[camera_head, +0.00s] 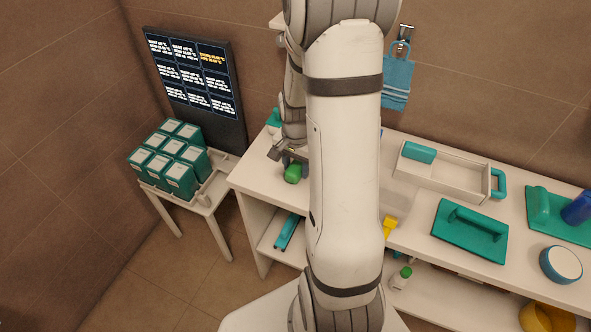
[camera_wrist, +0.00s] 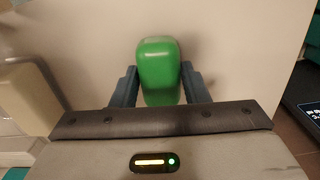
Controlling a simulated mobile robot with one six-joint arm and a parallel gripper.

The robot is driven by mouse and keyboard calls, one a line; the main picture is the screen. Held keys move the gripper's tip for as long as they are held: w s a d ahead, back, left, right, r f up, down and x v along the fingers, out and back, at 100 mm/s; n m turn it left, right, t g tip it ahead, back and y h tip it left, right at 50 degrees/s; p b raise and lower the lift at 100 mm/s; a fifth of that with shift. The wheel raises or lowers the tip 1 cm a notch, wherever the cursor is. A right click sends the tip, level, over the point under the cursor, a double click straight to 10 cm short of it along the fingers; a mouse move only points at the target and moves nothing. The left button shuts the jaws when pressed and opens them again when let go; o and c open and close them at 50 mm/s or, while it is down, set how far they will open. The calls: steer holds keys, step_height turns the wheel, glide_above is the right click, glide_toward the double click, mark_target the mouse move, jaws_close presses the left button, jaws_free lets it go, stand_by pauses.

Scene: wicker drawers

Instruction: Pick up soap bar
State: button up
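The green block with rounded edges, likely the soap bar (camera_head: 293,173), is at the white counter near its left end. In the wrist view the green soap bar (camera_wrist: 159,70) lies between the two dark fingers of my gripper (camera_wrist: 160,80). The fingertips appear right beside its two sides, with little or no visible gap. I cannot tell whether they press on it or whether it rests on the counter. In the head view my gripper (camera_head: 288,156) is just behind the soap bar, and my arm hides part of the counter.
A white tray (camera_head: 440,178) with teal items, a teal handled block (camera_head: 469,232) and a round bowl (camera_head: 561,264) stand on the counter's right. A small table (camera_head: 205,205) with teal boxes (camera_head: 170,158) is at left. A beige object (camera_wrist: 30,95) lies left of my gripper.

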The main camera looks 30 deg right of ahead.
steer(key=c, duration=0.6)
